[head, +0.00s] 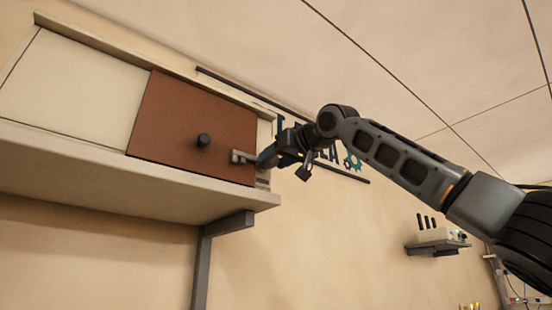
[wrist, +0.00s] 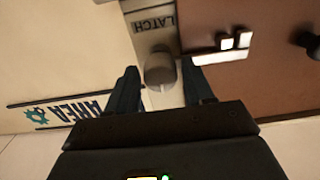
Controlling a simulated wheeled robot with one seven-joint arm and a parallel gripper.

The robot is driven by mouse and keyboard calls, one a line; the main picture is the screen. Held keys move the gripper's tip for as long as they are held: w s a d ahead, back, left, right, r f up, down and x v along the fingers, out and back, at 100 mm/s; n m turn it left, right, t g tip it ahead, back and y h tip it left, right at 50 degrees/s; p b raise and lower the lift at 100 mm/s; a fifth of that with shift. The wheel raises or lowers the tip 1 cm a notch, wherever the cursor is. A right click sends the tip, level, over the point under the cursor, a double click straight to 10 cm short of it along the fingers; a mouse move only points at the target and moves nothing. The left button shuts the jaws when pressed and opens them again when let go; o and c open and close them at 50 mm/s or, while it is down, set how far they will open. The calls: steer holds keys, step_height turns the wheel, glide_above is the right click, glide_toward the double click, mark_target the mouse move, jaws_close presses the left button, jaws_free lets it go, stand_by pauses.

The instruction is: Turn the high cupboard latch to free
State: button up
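The high cupboard has a reddish-brown door (head: 190,122) with a dark round knob (head: 204,140). A pale metal latch (head: 240,157) lies across the door's right edge, roughly level. In the wrist view, a grey rounded latch knob (wrist: 160,70) sits on the pale frame under the printed word LATCH, and a light bar with a bracket (wrist: 222,55) reaches onto the brown door. My gripper (head: 264,156) is at the latch from the right. In the wrist view my gripper (wrist: 158,76) has its fingers apart, one on each side of the latch knob, with gaps showing.
A pale shelf (head: 120,175) on a dark bracket (head: 228,223) runs under the cupboard. A pale panel (head: 70,90) covers its left part. A dark rail (head: 230,80) and wall lettering (wrist: 65,112) are behind my gripper. A small shelf (head: 436,247) hangs lower right.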

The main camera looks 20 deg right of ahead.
jaws_close()
steer(key=shift+f+b, duration=0.1)
steer(key=shift+b, duration=0.2)
